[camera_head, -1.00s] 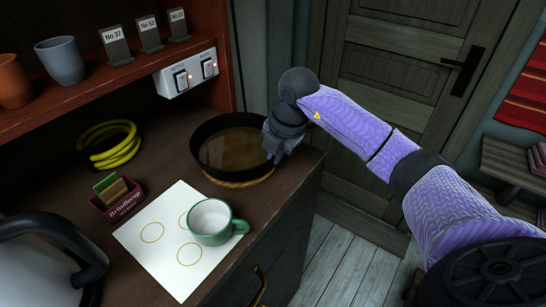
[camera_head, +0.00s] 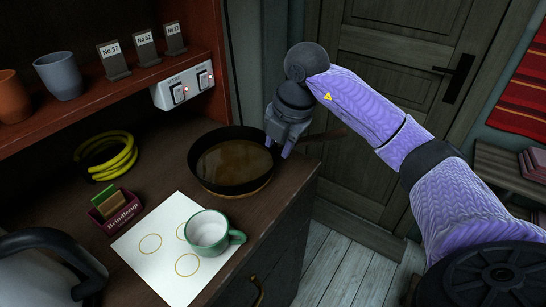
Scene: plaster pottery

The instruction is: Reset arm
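My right gripper (camera_head: 279,148) hangs at the right rim of a dark pan (camera_head: 236,165), fingers pointing down and slightly apart. No object shows between them. The pan holds brown liquid and rests on a woven ring at the counter's right edge. Its brown handle (camera_head: 332,134) shows behind my gripper and forearm; part of it is hidden. I cannot tell whether the gripper touches the pan. My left gripper is not in view.
A green mug (camera_head: 212,232) stands on a white sheet with printed circles (camera_head: 155,265). A small card box (camera_head: 117,208), yellow rings (camera_head: 108,155) and a kettle (camera_head: 50,270) are to the left. A switch panel (camera_head: 183,87) is under the shelf. A door is behind.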

